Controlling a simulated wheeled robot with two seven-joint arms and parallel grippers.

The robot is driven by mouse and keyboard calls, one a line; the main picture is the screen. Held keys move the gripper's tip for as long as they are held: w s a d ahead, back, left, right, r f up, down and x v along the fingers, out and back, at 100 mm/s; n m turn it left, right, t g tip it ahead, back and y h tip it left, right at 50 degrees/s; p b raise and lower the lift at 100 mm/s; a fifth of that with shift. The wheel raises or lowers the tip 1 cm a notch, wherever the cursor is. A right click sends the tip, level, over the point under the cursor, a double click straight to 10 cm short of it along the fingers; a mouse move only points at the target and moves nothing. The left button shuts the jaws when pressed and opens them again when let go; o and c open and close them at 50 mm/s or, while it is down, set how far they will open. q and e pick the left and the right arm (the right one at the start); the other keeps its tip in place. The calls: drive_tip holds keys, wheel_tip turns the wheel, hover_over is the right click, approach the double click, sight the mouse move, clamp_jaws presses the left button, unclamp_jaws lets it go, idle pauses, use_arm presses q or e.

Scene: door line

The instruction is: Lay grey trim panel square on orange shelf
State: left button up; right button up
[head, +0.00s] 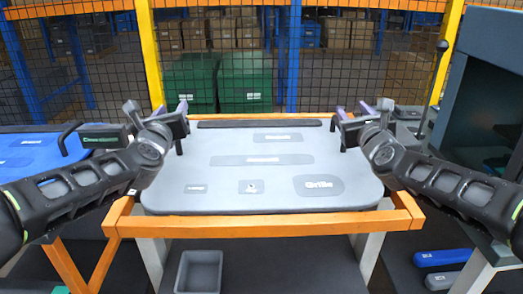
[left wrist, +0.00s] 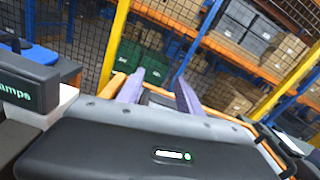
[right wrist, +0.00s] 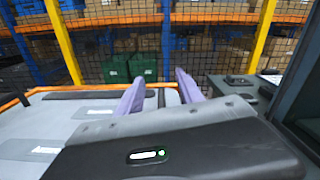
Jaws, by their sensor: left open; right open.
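A broad light grey panel (head: 230,172) with rounded corners lies flat within the orange-framed shelf (head: 270,229) in the head view. It carries darker grey labelled patches; one reads "Grille" (head: 319,186). I cannot tell whether this is the trim panel or the shelf's own top. My left gripper (head: 170,109) is open and empty above the panel's far left corner. My right gripper (head: 352,110) is open and empty above its far right corner. The wrist views show pale purple fingers apart with nothing between them, at the left (left wrist: 157,95) and at the right (right wrist: 160,95).
A dark strip (head: 260,124) lies along the shelf's back. Green crates (head: 245,82) stand beyond, at the mesh fence. A blue-topped surface (head: 40,150) is left, a dark cabinet (head: 480,90) right. A grey bin (head: 200,271) sits below the shelf's front edge.

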sight(345, 156)
use_arm(q)
drive_tip(key=shift+s, duration=0.1)
use_arm(e)
drive_tip(key=shift+s, duration=0.1)
use_arm(q)
drive_tip(key=shift+f, duration=0.75)
drive_tip(key=f, duration=0.6)
drive_tip(key=shift+w+f, duration=0.3)
drive_tip(key=shift+f, duration=0.05)
use_arm(e)
drive_tip(key=f, duration=0.8)
drive_tip(key=shift+w+f, duration=0.15)
drive_tip(key=shift+w, duration=0.15)
use_arm(q)
drive_tip(key=w, duration=0.5)
drive_tip(key=shift+w+a+r, duration=0.1)
drive_tip(key=shift+w, duration=0.3)
use_arm(e)
drive_tip(key=w, duration=0.5)
drive_tip(key=shift+w+a, duration=0.2)
drive_tip(key=shift+w, duration=0.2)
use_arm(q)
drive_tip(key=shift+w+a, duration=0.1)
drive_tip(key=shift+w, duration=0.55)
use_arm(e)
drive_tip(key=shift+w, duration=0.65)
use_arm(q)
clamp_jaws()
use_arm(e)
clamp_jaws()
